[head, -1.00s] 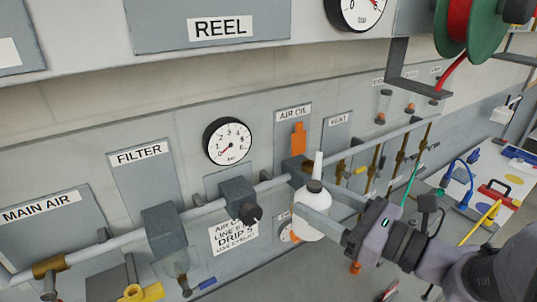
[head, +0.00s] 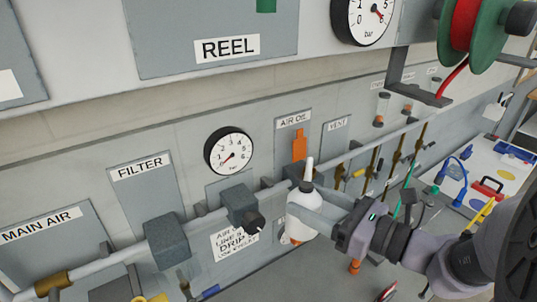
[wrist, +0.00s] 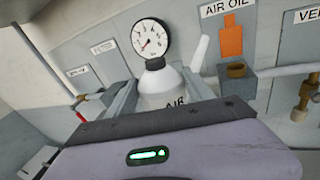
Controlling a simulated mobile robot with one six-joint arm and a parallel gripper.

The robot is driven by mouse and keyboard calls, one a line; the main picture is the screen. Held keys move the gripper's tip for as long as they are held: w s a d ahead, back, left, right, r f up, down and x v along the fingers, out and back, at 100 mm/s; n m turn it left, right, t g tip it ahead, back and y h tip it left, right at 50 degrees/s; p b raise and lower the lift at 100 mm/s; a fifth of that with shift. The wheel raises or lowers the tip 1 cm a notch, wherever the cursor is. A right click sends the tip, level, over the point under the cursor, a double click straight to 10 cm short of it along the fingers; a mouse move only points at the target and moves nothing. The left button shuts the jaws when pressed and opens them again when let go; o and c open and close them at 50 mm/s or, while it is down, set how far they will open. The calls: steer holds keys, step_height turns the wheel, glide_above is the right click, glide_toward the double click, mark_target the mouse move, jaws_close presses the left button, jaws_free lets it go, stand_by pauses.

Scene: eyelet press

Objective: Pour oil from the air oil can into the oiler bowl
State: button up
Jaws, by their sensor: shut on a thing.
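The air oil can is a white bottle (head: 301,216) with a dark collar and a pale spout pointing up. My gripper (head: 312,208) is shut around its body and holds it up off any surface, close to upright. In the wrist view the bottle (wrist: 165,88) shows part of the word AIR, and its spout (wrist: 199,52) leans a little right. The oiler bowl seems to be the brass cup (wrist: 236,70) on a grey block under the AIR OIL sign. The spout stands apart from it, to its left in the wrist view. In the head view the bottle hides the cup.
A pipe (head: 206,215) runs along the wall with a grey regulator block (head: 243,207) left of the bottle. A pressure gauge (head: 231,151) is above it. Brass valves (head: 373,163) stand at right, and a reel (head: 467,28) hangs above.

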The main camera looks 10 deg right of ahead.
mark_target(310, 174)
steer(key=w+d+m+g+p, duration=0.1)
steer(key=w+p, duration=0.1)
steer(key=p, duration=0.3)
steer(key=w+d+m+g+p, duration=0.1)
steer(key=w+m+p, duration=0.1)
steer(key=p, duration=0.3)
steer(key=w+d+r+m+g+p, duration=0.1)
steer(key=w+m+p, duration=0.1)
steer(key=p, duration=0.3)
steer(key=shift+w+d, duration=0.1)
steer(key=shift+w, duration=0.25)
steer(key=r+p, duration=0.1)
steer(key=p, duration=0.2)
steer(key=m+g+p, duration=0.1)
steer(key=p, duration=0.2)
steer(key=w+r+m+p, duration=0.1)
steer(key=p, duration=0.2)
steer(key=shift+w+d+r+g, duration=0.1)
steer(key=shift+d+r+g, duration=0.2)
steer(key=shift+w+d+r+m+g, duration=0.1)
steer(key=shift+w+r+m+g, duration=0.1)
steer(key=shift+m+g, duration=0.15)
stand_by(4.6)
